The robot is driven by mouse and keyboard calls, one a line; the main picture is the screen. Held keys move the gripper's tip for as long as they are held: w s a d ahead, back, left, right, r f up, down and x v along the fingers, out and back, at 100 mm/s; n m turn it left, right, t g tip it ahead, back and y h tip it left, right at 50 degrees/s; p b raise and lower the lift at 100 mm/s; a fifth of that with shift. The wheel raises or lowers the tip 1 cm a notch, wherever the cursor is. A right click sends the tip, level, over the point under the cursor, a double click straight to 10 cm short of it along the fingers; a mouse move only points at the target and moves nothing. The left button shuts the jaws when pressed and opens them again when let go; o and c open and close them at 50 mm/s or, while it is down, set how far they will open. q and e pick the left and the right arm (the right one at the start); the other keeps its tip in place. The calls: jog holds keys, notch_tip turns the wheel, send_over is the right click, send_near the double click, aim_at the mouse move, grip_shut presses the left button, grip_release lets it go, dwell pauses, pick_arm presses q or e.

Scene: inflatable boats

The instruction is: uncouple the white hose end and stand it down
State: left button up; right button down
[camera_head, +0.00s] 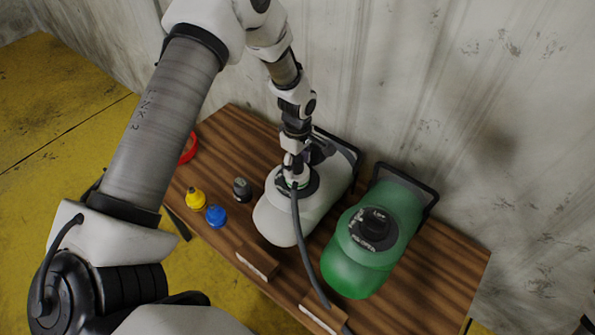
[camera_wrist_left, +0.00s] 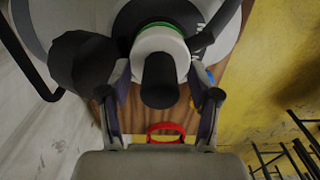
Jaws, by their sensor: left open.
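The white hose end (camera_head: 297,180) sits upright on the black cap of the white pump (camera_head: 284,215). A grey hose (camera_head: 305,245) runs from it down to the table's front edge. My left gripper (camera_head: 296,163) reaches down from above at the hose end. My right gripper is out of view.
A green pump (camera_head: 345,270) stands to the right on the wooden table (camera_head: 455,270). Yellow (camera_head: 196,199), blue (camera_head: 215,216) and dark (camera_head: 241,188) small fittings stand left of the white pump. A red ring (camera_head: 188,150) lies farther left. Two pale-labelled blocks line the front edge. A wall rises behind.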

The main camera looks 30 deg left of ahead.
pick_arm(q)
grip_shut()
jog(key=shift+s+r+n+p, duration=0.1)
jog(key=shift+r+n+p, duration=0.2)
jog(key=shift+n+p, duration=1)
jog(key=shift+n, duration=0.3)
jog(key=shift+f+n, duration=0.15)
jog(key=shift+n, duration=0.15)
jog(key=shift+f, duration=0.2)
jog(key=n+p, duration=0.3)
jog(key=shift+r, duration=0.3)
jog(key=shift+f+n+p, duration=0.1)
jog(key=shift+n+p, duration=0.35)
jog(key=shift+n, duration=0.15)
jog(key=shift+f, duration=0.2)
